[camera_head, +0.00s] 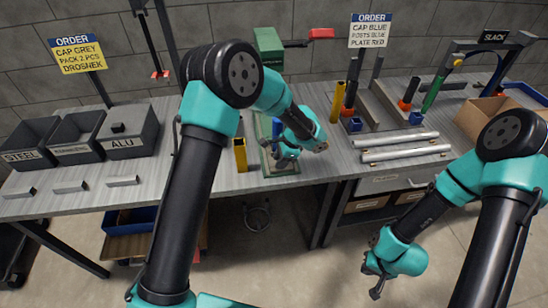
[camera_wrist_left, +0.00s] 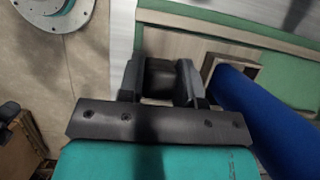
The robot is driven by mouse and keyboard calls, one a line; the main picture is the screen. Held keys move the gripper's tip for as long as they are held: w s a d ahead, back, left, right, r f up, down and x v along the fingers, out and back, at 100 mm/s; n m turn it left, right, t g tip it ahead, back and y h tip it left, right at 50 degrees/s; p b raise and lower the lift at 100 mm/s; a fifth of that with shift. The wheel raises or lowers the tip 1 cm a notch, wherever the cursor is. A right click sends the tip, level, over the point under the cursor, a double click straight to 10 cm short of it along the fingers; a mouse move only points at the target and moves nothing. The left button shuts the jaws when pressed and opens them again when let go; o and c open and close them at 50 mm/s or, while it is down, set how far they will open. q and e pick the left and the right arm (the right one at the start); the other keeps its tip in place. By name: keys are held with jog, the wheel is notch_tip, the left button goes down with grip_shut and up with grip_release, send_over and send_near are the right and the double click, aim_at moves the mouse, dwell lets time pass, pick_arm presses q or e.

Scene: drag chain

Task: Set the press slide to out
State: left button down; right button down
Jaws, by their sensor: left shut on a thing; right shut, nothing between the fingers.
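The green press (camera_head: 268,45) stands at the back middle of the bench, with a red-ended lever (camera_head: 320,33) at its upper right. Its low green-edged base (camera_head: 268,168) reaches to the bench front. My left gripper (camera_head: 285,156) is down at this base and partly hides the slide area. In the left wrist view my left gripper (camera_wrist_left: 160,85) is shut on a dark block-like piece (camera_wrist_left: 160,75) at the tan and green slide. How far the slide is out cannot be told. My right gripper (camera_head: 373,280) is shut and empty, low in front of the bench.
A blue post (camera_wrist_left: 265,115) stands close right of my left gripper in the wrist view. A yellow post (camera_head: 240,155) stands left of the base. Silver bars (camera_head: 405,145) lie to the right. Grey bins (camera_head: 75,135) and small bars stand left.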

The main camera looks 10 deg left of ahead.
pick_arm(q)
jog(key=shift+s+d, duration=0.1)
jog(key=shift+s, duration=0.2)
jog(key=c, duration=1.2)
grip_release()
jog(key=o, duration=0.4)
jog(key=shift+w, duration=0.1)
jog(key=shift+w+d+r, duration=0.1)
jog(key=shift+d+r, duration=0.1)
jog(key=shift+r, duration=0.4)
jog(key=v, duration=1.6)
